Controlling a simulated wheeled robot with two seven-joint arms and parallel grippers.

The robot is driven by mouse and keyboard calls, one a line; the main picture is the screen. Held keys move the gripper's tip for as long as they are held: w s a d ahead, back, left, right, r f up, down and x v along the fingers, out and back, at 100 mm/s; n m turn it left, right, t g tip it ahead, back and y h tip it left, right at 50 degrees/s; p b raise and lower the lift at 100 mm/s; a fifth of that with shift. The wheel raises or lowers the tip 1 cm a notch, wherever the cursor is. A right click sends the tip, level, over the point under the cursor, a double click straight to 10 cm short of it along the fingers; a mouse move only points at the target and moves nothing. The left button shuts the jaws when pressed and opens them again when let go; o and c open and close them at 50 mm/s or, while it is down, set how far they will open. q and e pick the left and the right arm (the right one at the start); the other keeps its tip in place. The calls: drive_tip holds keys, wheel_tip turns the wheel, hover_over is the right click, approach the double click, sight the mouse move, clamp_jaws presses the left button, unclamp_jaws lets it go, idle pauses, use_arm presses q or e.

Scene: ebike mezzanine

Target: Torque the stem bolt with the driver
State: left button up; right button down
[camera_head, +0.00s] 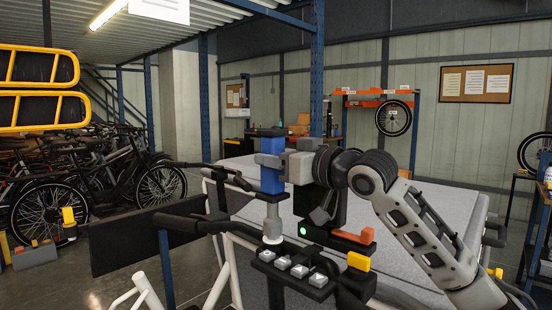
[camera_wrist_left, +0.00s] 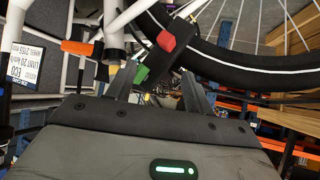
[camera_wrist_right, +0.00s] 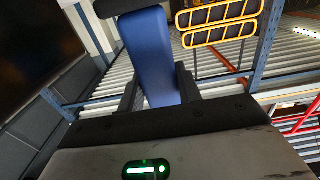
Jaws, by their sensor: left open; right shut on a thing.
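My right gripper (camera_head: 276,167) is shut on the blue driver (camera_head: 271,181) and holds it upright, its shaft pointing down. The blue grip also fills the space between the fingers in the right wrist view (camera_wrist_right: 152,55). The driver's pale lower end (camera_head: 272,229) is at the black handlebar and stem area (camera_head: 238,231); I cannot tell whether it touches the stem bolt, which is hidden. My left gripper (camera_wrist_left: 158,88) is open in the left wrist view, below a bike wheel (camera_wrist_left: 230,55) and pale frame tubes; it does not show in the head view.
A black holder with several silver-topped pieces (camera_head: 299,271) is close beside the driver. A large grey-topped surface (camera_head: 420,215) lies behind my right arm. Bikes (camera_head: 100,190) stand at the left. A red block (camera_wrist_left: 166,41) and a green block (camera_wrist_left: 142,74) are near my left fingers.

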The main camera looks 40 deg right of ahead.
sight(280, 138)
drive_tip(key=shift+f+b, duration=0.3)
drive_tip(key=shift+f, duration=0.35)
idle(2.5)
drive_tip(key=shift+r+p, duration=1.1)
drive_tip(key=shift+r, duration=0.1)
drive_tip(key=shift+r+p, duration=1.35)
drive_tip(key=shift+r, duration=0.15)
